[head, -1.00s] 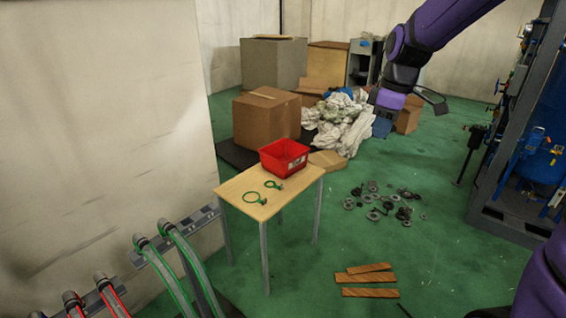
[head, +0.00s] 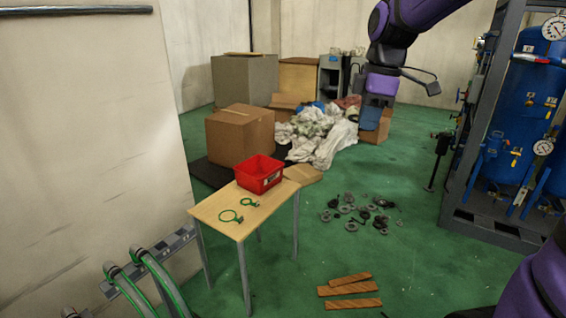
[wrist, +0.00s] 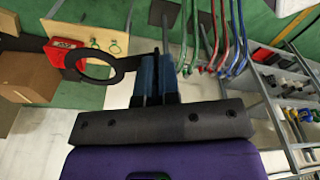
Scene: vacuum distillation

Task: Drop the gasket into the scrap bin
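A dark flat ring with a tab, which looks like the gasket (wrist: 90,80), shows in the wrist view. Its tab sits between the blue fingers of my gripper (wrist: 157,75), which are close together on it. In the head view my gripper (head: 371,120) hangs in the air, fingers down, right of the table; I cannot make out the ring there. A red open bin (head: 259,174), probably the scrap bin, stands on the far part of a small wooden table (head: 232,227). The bin also shows at the wrist view's upper left (wrist: 60,55).
Two green rings (head: 231,216) lie on the table in front of the bin. Hoses on a rack (head: 140,275) stand at lower left. Loose metal rings (head: 352,226) and planks (head: 349,304) lie on the green floor. A blue tank rack (head: 500,225) stands right.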

